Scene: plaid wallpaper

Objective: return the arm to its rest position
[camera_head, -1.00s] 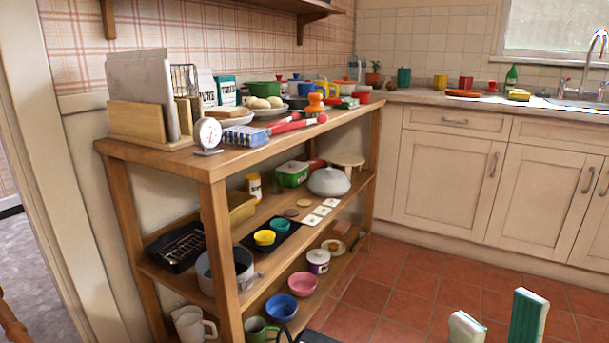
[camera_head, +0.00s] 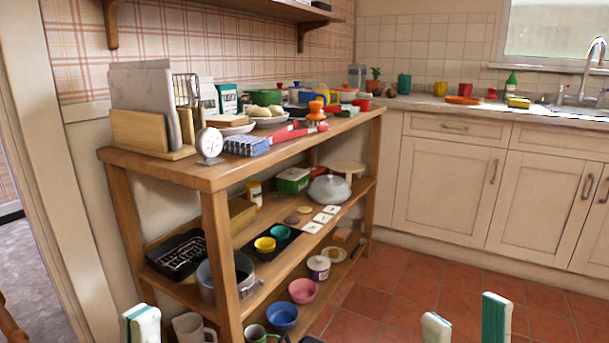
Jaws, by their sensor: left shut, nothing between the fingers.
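My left gripper (camera_head: 141,324) shows only its white and green fingertips at the bottom left edge, in front of the lower part of the wooden shelf unit. The fingertips are together, with nothing held. My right gripper (camera_head: 466,325) shows two separate fingertips at the bottom right, over the red tiled floor. A clear gap lies between them and nothing is in it. Both arms behind the fingertips are out of the frame.
The wooden shelf unit (camera_head: 222,180) stands along the left wall, crowded with crockery, a dial scale (camera_head: 209,144) and a metal dome (camera_head: 329,188). Cream cabinets (camera_head: 444,191) and a counter line the back. The tiled floor (camera_head: 395,290) is clear.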

